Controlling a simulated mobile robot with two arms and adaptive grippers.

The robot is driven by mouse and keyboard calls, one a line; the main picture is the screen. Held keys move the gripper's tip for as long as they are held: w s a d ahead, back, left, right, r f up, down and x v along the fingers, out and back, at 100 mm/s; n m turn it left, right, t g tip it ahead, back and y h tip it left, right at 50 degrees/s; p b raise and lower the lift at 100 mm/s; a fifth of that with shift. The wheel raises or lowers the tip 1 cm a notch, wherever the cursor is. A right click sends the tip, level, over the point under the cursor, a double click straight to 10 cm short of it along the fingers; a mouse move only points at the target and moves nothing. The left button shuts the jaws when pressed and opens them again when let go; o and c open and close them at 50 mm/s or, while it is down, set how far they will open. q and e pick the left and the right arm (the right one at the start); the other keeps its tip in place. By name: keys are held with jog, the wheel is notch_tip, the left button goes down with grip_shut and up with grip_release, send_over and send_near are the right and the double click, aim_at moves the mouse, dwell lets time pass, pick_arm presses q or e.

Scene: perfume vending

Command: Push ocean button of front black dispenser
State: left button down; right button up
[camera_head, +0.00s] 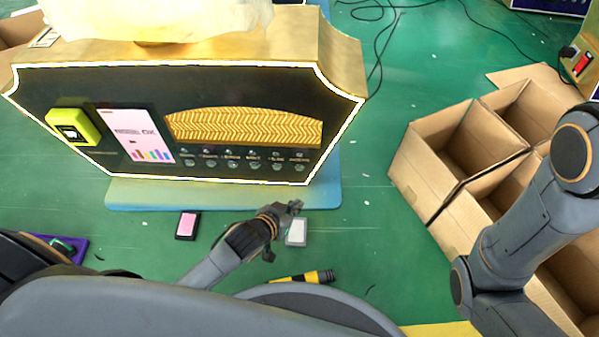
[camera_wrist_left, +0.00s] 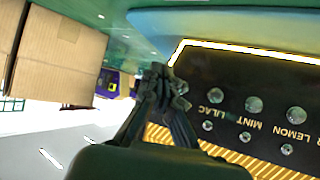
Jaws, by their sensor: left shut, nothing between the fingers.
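The black dispenser (camera_head: 75,85) stands at the upper left of the head view, with a gold body, a lit white edge and a row of round buttons (camera_head: 231,165) low on its front. Its labels are too small to read there. In the left wrist view the panel appears upside down, with the LILAC button (camera_wrist_left: 215,95), MINT button (camera_wrist_left: 254,104) and LEMON button (camera_wrist_left: 297,115). I cannot make out an ocean label. My left gripper (camera_head: 294,208) is shut and empty, in front of the panel's lower right; its fingers (camera_wrist_left: 160,78) show beside the LILAC end, apparently not touching a button.
Open cardboard boxes (camera_head: 462,150) stand at the right, beneath my right arm. A blue base (camera_head: 150,195) lies under the dispenser. A pink-faced block (camera_head: 187,225), a pale block (camera_head: 297,233) and a yellow-black object (camera_head: 305,277) lie near my left arm. Cables cross the floor behind.

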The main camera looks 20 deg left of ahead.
aim_at(300, 168)
pick_arm(q)
jog(key=shift+f, duration=0.25)
jog(key=w+a+b, duration=0.2)
jog(key=w+b, duration=0.1)
jog(key=w, duration=0.5)
jog(key=shift+w, duration=0.2)
jog(key=shift+a+r, duration=0.1)
dwell(1.2)
jog(key=shift+w, duration=0.15)
jog(key=shift+w, duration=0.3)
